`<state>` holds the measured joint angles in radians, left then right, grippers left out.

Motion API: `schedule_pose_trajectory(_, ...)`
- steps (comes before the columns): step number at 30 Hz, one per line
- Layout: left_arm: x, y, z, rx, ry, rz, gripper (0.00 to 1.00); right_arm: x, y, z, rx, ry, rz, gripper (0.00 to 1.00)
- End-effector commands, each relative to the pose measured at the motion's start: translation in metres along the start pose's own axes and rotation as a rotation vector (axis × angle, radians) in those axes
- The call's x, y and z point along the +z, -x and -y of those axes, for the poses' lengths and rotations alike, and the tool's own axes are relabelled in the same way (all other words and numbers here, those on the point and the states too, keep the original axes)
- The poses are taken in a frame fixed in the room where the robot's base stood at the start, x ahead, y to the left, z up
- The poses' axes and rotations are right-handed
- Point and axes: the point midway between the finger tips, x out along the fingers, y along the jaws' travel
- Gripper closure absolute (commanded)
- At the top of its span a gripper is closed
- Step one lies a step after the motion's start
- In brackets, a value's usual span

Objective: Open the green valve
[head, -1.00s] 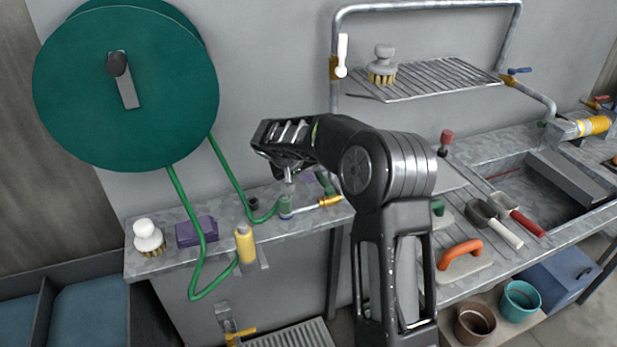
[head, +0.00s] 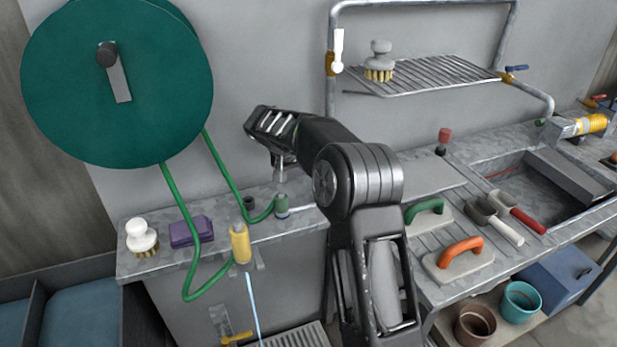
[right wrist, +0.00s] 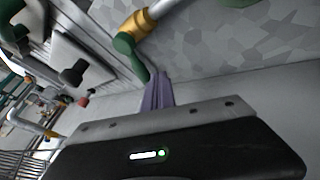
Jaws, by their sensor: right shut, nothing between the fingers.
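The green valve shows in the right wrist view as a bent green handle (right wrist: 130,52) on a brass fitting (right wrist: 134,24) of a pale pipe. In the head view my right arm hides most or all of it. My right gripper (head: 280,174) is shut and empty, pointing down above the back of the bench, beside the green hose fitting (head: 282,205). In the right wrist view its closed fingers (right wrist: 157,92) are close to the end of the green handle; I cannot tell whether they touch. My left gripper is not in view.
A green hose reel (head: 150,100) hangs on the wall. Its hose runs to a yellow nozzle (head: 240,243), with a thin pale-blue water stream (head: 253,305) below it.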

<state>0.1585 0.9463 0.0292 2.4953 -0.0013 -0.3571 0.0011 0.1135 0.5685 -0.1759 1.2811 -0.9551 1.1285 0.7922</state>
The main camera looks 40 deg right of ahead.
Motion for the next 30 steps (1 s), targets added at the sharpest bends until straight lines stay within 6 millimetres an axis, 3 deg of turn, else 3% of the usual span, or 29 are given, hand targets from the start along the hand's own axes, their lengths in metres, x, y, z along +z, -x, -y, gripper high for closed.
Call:
schedule_pose_trajectory(18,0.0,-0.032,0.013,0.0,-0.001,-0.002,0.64,-0.004,-0.022,-0.032,0.001,0.001,-0.002,1.0)
schedule_pose_trajectory(30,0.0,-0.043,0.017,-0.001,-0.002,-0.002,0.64,0.002,-0.029,-0.053,0.01,-0.014,0.008,1.0)
